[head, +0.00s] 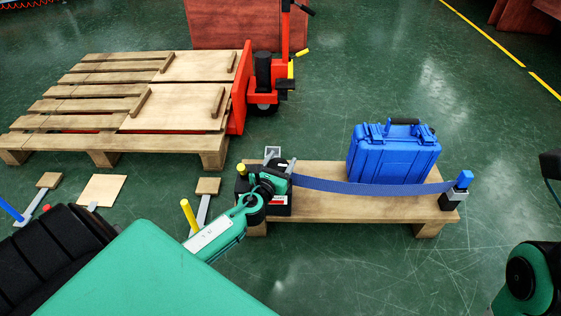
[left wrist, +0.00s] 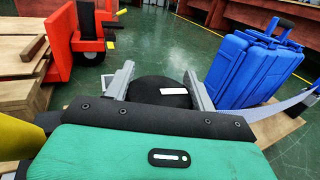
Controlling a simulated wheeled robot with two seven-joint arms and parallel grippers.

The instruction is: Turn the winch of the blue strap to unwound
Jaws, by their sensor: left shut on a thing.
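The blue strap (head: 370,188) runs taut and slightly bowed from the winch across the front of a blue case to a dark post with a blue top (head: 464,180). The winch (head: 278,209) is a dark unit with a red label at the left end of a low wooden platform. My left gripper (head: 274,175) is at the top of the winch and partly hides it. In the left wrist view, its two grey fingers stand either side of a black round part of the winch (left wrist: 160,86) with a white mark. The strap also shows at the right there (left wrist: 275,110). My right gripper is not seen.
The blue case (head: 392,158) stands on the wooden platform (head: 350,207). A pallet (head: 100,92) and a red pallet truck (head: 238,95) are behind at the left. A yellow-topped lever (head: 189,215) stands close to my left arm. Green floor is open at the right.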

